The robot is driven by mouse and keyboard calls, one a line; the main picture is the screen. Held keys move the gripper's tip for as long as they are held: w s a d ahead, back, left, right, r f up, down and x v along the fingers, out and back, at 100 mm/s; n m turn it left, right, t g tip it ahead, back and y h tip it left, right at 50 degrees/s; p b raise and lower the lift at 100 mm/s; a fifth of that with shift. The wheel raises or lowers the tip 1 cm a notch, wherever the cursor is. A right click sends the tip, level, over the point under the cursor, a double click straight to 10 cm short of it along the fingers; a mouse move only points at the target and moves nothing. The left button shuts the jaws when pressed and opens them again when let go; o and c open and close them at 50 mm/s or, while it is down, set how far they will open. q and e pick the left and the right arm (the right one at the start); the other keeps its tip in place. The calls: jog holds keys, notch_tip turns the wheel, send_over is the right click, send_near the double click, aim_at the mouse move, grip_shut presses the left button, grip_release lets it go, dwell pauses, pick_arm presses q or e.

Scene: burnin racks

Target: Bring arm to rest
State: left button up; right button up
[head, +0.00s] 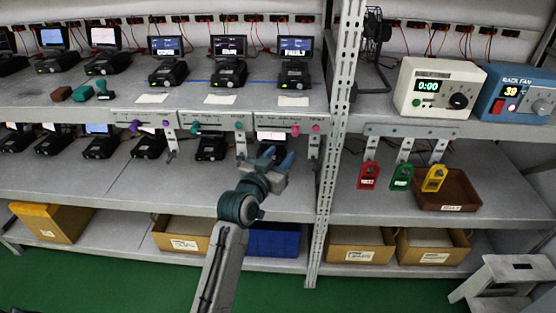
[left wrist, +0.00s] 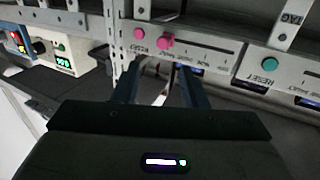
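My left gripper (head: 275,157) is raised in front of the middle shelf, just below the edge of the upper shelf, in the head view. Its two blue-grey fingers stand apart with nothing visible between them. In the left wrist view the fingers (left wrist: 158,88) are spread, with a panel strip (left wrist: 205,57) bearing pink knobs and a teal button labelled RESET beyond them. I cannot tell from the frames whether a finger touches the strip. My right arm and gripper show in neither view.
Small devices with screens (head: 229,62) line the upper shelf (head: 120,92). A perforated post (head: 333,150) stands right of my gripper. Red (head: 368,176), green (head: 402,177) and yellow tags (head: 434,178) hang near a brown tray (head: 470,190). A step stool (head: 510,280) stands at lower right.

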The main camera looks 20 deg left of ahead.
pick_arm(q)
jog(key=shift+s, duration=0.2)
dwell(0.3)
jog(key=s+a+f+n+g+y, duration=0.1)
jog(key=s+f+g, duration=0.2)
jog(key=f, duration=1.4)
jog(key=s+a+f+g+y, duration=0.1)
jog(key=s+a+f+g, duration=0.15)
jog(key=f, duration=1.55)
jog(key=s+a+f+g, duration=0.1)
jog(key=s+f+g, duration=0.1)
jog(key=s+f, duration=0.7)
jog(key=s+a+f+g, duration=0.25)
jog(key=s+f, duration=0.35)
jog(key=f, duration=0.5)
jog(key=s+a+f+g, duration=0.1)
jog(key=s+f, duration=0.4)
jog(key=s, duration=0.7)
jog(key=s+a+f+g+y, duration=0.1)
jog(key=s+f, duration=0.4)
jog(key=s, duration=0.7)
jog(key=s+a+f+g, duration=0.3)
jog(key=s+f, duration=0.3)
jog(key=s, duration=0.6)
jog(key=shift+a+g+y, duration=0.15)
jog(key=shift+g+y, duration=0.15)
jog(key=shift+g, duration=0.5)
